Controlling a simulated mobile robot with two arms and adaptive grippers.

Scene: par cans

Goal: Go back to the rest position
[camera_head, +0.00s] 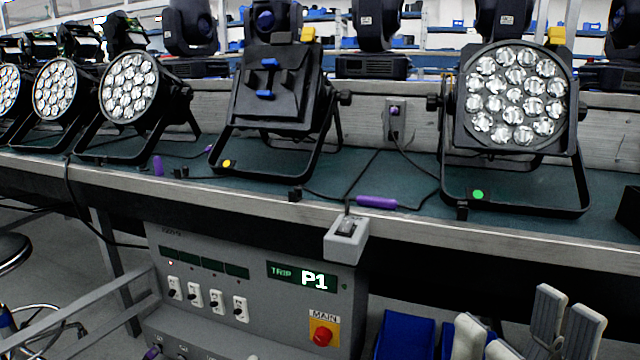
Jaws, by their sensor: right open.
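My right gripper (525,320) is at the bottom right of the head view, low in front of the bench. Its light grey fingers stand apart with nothing seen between them. The lower part of it is cut off by the picture's edge. My left gripper is not in view. A par can with its lens face forward (515,97) stands on the bench at the right. Another par can, its dark back with blue knobs facing me (268,92), stands at the middle. My right gripper is apart from both.
The bench top (330,185) runs across the view, with purple-sleeved cables and more par cans (130,87) at the left. A switch box (346,238) sits at its front edge. Below are a grey control panel (215,320) showing P1 and a blue bin (405,335).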

